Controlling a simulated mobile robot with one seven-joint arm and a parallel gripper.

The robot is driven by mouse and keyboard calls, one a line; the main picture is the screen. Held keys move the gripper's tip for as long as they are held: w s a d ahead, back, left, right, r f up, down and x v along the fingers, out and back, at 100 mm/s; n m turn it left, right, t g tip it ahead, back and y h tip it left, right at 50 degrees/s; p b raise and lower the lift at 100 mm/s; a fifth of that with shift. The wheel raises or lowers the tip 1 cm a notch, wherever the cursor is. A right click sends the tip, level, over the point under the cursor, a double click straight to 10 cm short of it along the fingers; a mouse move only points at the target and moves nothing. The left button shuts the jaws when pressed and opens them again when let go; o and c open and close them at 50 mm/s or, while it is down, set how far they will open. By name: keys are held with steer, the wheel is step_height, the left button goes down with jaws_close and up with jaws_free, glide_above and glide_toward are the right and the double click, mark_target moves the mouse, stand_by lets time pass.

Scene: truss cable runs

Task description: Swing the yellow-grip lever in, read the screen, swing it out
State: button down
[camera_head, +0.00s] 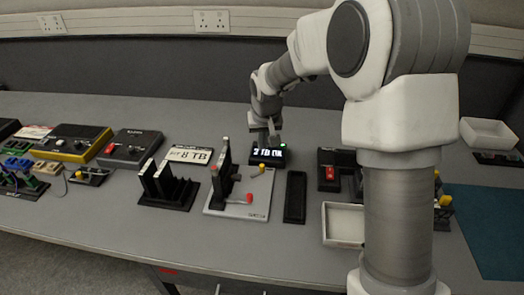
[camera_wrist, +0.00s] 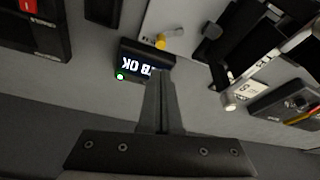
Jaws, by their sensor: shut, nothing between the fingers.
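The yellow grip (camera_head: 262,168) of the lever stands at the back right corner of a pale plate (camera_head: 232,210), just in front of the small black screen (camera_head: 279,156). In the wrist view the yellow grip (camera_wrist: 161,42) shows beside the screen (camera_wrist: 134,56). The screen is lit, with white text ending in "OK" and a green light; my fingers cover part of the text, so I cannot read all of it. My gripper (camera_head: 272,142) is shut and empty, just above and behind the screen. The wrist view shows the closed fingers (camera_wrist: 160,80) over its edge.
A red-knobbed lever (camera_head: 249,198) and black uprights (camera_head: 223,168) share the plate. A card reading "SET 8 TB" (camera_head: 190,154) lies to the left, behind a slotted black rack (camera_head: 168,188). A black tray (camera_head: 295,197) and a red-switch box (camera_head: 331,172) stand to the right.

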steer(key=b+x, duration=0.1)
steer(key=x, duration=0.8)
steer(key=shift+s+d+f+m+h+b, duration=0.1)
steer(key=shift+s+d+m+h+b, duration=0.1)
steer(key=shift+m+b, duration=0.3)
steer(key=shift+s+d+m+h+b, duration=0.1)
steer(key=shift+m+h+b, duration=0.1)
steer(key=shift+m+b, duration=0.3)
steer(key=shift+s+d+m+b, duration=0.1)
steer(key=shift+s+m+b, duration=0.2)
steer(key=shift+m, duration=0.6)
steer(key=m, duration=0.1)
steer(key=s+m+h, duration=0.1)
steer(key=m, duration=0.1)
steer(key=shift+s+d+g+h+b, duration=0.1)
steer(key=shift+d+g+h+b, duration=0.1)
steer(key=shift+g+h+b, duration=0.15)
steer(key=m, duration=0.2)
steer(key=s+m, duration=0.1)
steer(key=m, duration=0.1)
steer(key=shift+s+g+h+p, duration=0.1)
steer(key=shift+g+h+p, duration=0.25)
steer(key=shift+p, duration=0.05)
steer(key=m, duration=0.2)
steer(key=s+m+g+p, duration=0.1)
steer(key=shift+s+m+h, duration=0.15)
steer(key=shift+m+h, duration=0.15)
steer(key=shift+m, duration=0.1)
steer(key=shift+s+d, duration=0.5)
steer(key=shift+d, duration=0.1)
